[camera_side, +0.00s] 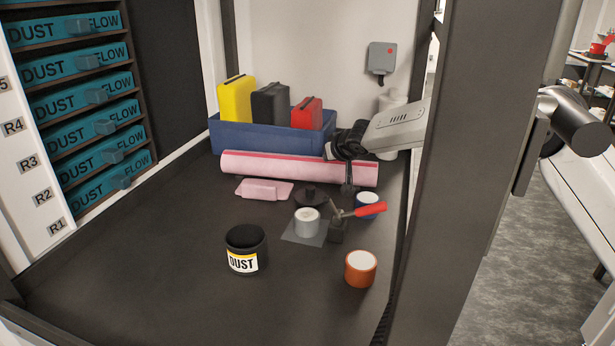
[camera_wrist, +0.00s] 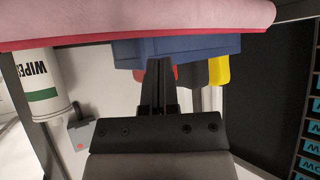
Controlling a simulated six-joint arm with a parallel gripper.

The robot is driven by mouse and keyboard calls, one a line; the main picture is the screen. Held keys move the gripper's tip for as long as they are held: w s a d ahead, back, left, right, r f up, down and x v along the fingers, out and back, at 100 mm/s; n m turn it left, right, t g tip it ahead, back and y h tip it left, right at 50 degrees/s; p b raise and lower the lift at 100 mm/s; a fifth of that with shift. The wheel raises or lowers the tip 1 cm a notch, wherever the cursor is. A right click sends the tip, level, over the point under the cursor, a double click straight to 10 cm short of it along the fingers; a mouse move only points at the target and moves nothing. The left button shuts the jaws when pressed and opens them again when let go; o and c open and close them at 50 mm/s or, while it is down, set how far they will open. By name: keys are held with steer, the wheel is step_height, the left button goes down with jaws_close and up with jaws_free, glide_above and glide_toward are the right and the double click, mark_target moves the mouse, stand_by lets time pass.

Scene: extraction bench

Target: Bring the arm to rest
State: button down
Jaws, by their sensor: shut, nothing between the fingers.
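My gripper (camera_wrist: 160,64) shows in the wrist view with its two black fingers together and nothing between them. They point toward the blue bin (camera_wrist: 190,46), which appears upside down there. In the side view, the pale wrist end of my arm reaches in from behind the dark post (camera_side: 440,180). Its black end is above the right part of the pink roll (camera_side: 270,166), close to the right end of the blue bin (camera_side: 235,138). The fingertips are hard to make out in that view. I cannot tell whether they touch anything.
The bin holds yellow (camera_side: 235,102), black (camera_side: 270,104) and red (camera_side: 307,115) cases. A wipes canister (camera_wrist: 42,82) stands by the back wall. The left front is clear.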

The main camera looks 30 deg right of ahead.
stand_by(0.3)
steer(key=s+d+n+g, duration=0.1)
steer(key=s+d+n, duration=0.1)
steer(key=s+d, duration=0.4)
steer(key=s+f+g, duration=0.2)
steer(key=s, duration=1)
steer(key=s+a+f+g, duration=0.1)
steer(key=s+f+g, duration=0.1)
steer(key=s, duration=1)
steer(key=s+f+g+y, duration=0.1)
steer(key=s+f+g, duration=0.2)
steer(key=s, duration=0.9)
steer(key=shift+s+a+f+m, duration=0.3)
steer(key=shift+s+a, duration=0.05)
steer(key=shift+a, duration=0.05)
